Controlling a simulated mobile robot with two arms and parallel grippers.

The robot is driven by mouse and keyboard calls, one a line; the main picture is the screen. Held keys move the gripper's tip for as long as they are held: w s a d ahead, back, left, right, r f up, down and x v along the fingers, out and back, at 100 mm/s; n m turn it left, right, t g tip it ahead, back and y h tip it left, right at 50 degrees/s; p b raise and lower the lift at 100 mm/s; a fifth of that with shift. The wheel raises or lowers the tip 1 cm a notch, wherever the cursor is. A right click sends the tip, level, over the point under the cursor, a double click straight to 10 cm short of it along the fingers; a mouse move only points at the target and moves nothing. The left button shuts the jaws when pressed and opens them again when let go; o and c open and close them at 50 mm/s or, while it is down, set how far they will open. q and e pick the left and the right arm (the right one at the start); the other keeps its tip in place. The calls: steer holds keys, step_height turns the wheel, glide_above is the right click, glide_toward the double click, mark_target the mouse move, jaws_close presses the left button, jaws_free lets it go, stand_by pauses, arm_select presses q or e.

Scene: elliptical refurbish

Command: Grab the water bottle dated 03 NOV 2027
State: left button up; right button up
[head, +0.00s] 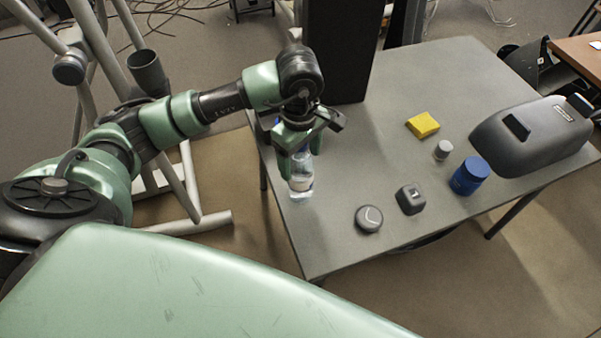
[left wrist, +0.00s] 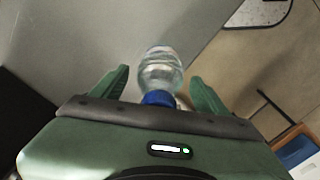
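A clear water bottle (head: 301,183) with a whitish label stands near the left edge of the grey table (head: 345,235). Its date cannot be read. My left gripper (head: 300,156) is over the bottle's upper part and partly hides it. In the left wrist view, the bottle (left wrist: 160,70) and its blue cap (left wrist: 158,98) lie between the two green fingers of the left gripper (left wrist: 158,90). Gaps show on both sides, so the gripper is open. My right gripper is not in view.
On the table are a yellow block (head: 423,124), a small grey-white cylinder (head: 443,150), a blue-lidded container (head: 469,176), a dark cube-like item (head: 410,200) and a dark round item (head: 369,218). A tall black box (head: 337,50) stands behind the bottle.

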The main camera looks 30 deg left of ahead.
arm_select(q)
jaws_close()
steer(key=shift+r, duration=0.1)
